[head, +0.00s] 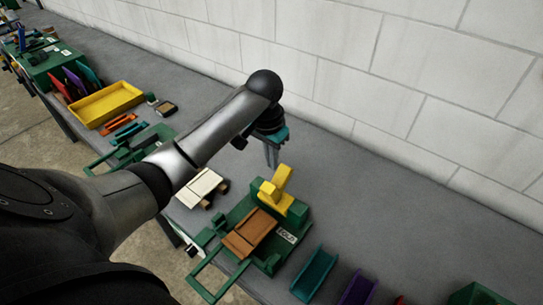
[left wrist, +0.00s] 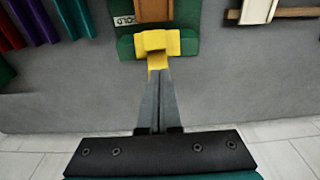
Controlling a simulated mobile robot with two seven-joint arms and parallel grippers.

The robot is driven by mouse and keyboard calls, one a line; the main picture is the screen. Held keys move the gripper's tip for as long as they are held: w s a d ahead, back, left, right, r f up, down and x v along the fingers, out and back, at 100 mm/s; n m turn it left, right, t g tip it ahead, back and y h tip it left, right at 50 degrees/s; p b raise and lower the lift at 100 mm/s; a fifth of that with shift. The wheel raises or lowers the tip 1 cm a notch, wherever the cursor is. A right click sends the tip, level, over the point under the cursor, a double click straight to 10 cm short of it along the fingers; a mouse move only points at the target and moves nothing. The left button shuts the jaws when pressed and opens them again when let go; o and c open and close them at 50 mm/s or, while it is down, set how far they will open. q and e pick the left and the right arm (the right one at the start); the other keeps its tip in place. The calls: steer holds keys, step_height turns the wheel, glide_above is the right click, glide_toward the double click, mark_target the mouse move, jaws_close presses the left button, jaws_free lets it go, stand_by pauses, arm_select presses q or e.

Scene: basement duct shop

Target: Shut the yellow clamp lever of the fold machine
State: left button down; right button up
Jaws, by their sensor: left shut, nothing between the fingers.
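The fold machine is green, with a "FOLD" label and a brown sheet on its bed (head: 250,234). Its label and part of its body (left wrist: 183,17) show in the left wrist view. The yellow clamp lever (head: 281,180) stands up at a tilt from a yellow block at the machine's back end. In the left wrist view the lever (left wrist: 158,42) is straight ahead of the fingertips. My left gripper (head: 272,165) is shut and empty, close behind the lever's top. In the left wrist view its fingers (left wrist: 158,78) overlap the lever's near end; I cannot tell whether they touch. My right gripper is out of view.
A teal channel (head: 314,274) and a purple channel (head: 358,289) lie right of the machine. A cream panel on brown blocks (head: 201,188) lies left of it. A yellow tray (head: 106,104) is farther left. The block wall (head: 400,80) runs behind the grey bench; bench between them is clear.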

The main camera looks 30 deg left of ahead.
mark_target(274, 184)
arm_select(q)
steer(key=f, duration=0.6)
steer(key=shift+w+f, duration=0.2)
steer(key=shift+w, duration=0.15)
